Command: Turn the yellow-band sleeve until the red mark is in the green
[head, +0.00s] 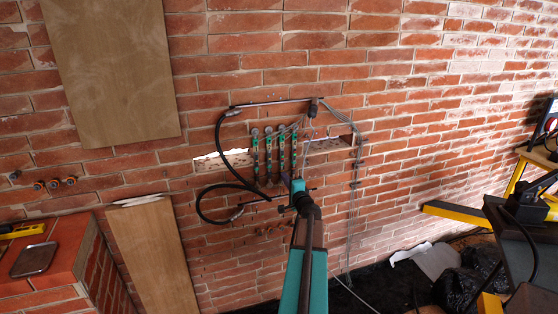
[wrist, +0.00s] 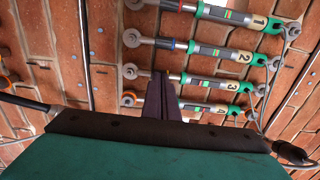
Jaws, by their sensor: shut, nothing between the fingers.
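Several grey sleeves with green ends, numbered 1 to 4, are mounted on the brick wall; they show in the wrist view as sleeve 1 (wrist: 222,14), sleeve 2 (wrist: 212,51), sleeve 3 (wrist: 207,82) and sleeve 4 (wrist: 202,108). Each carries a small window with green and red, too small to read exactly. I cannot tell for certain which band is yellow; parts of the lower sleeves' left ends are hidden by my fingers. My gripper (wrist: 162,76) is shut and empty, its dark fingertips in front of the left ends of sleeves 3 and 4. In the head view my gripper (head: 298,187) is near the sleeves' lower ends.
A black hose (head: 222,150) loops left of the sleeves. A thin grey cable (head: 352,215) hangs at their right. Wooden boards (head: 112,75) stand against the wall at left. A brick ledge (head: 70,245) with a metal tray (head: 35,259) is lower left. Yellow beams (head: 455,212) lie right.

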